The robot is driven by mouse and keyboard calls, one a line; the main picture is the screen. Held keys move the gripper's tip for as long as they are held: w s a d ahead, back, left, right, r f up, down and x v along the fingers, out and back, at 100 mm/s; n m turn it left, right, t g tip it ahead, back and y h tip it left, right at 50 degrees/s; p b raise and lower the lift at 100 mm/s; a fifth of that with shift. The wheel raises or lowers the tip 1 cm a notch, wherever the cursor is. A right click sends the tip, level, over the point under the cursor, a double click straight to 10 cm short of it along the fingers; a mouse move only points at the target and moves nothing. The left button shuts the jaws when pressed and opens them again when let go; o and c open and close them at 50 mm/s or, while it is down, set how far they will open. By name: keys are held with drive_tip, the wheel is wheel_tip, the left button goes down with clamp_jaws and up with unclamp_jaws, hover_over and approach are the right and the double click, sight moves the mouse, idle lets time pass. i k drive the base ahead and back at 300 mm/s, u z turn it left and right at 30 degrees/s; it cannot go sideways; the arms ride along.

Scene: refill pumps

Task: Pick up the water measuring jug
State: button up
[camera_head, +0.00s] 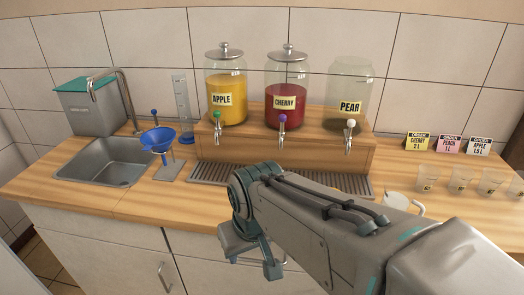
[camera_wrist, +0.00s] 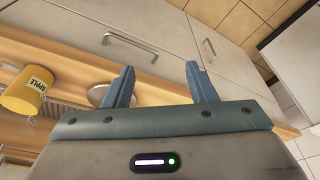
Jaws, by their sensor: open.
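A small white jug (camera_head: 404,203) with a handle stands on the counter at the right, partly hidden behind my arm in the head view. A tall clear graduated cylinder (camera_head: 182,98) stands at the back, left of the dispensers. I cannot tell from the pictures which of them is the water measuring jug. My gripper (camera_head: 255,262) is in front of the counter's front edge, apart from both. In the wrist view my gripper (camera_wrist: 160,76) has its two fingers spread, with nothing between them.
Apple (camera_head: 226,85), cherry (camera_head: 286,90) and empty pear (camera_head: 349,95) dispensers stand on a wooden stand above a drip grate (camera_head: 210,174). A sink (camera_head: 115,162) and blue funnel (camera_head: 158,140) are left. Several small cups (camera_head: 460,180) and order cards (camera_head: 448,144) are right.

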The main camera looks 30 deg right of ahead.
sight(398, 194)
drive_tip(key=u, duration=0.05)
drive_tip(key=k, duration=0.75)
drive_tip(key=z, duration=0.75)
drive_tip(key=i, duration=0.5)
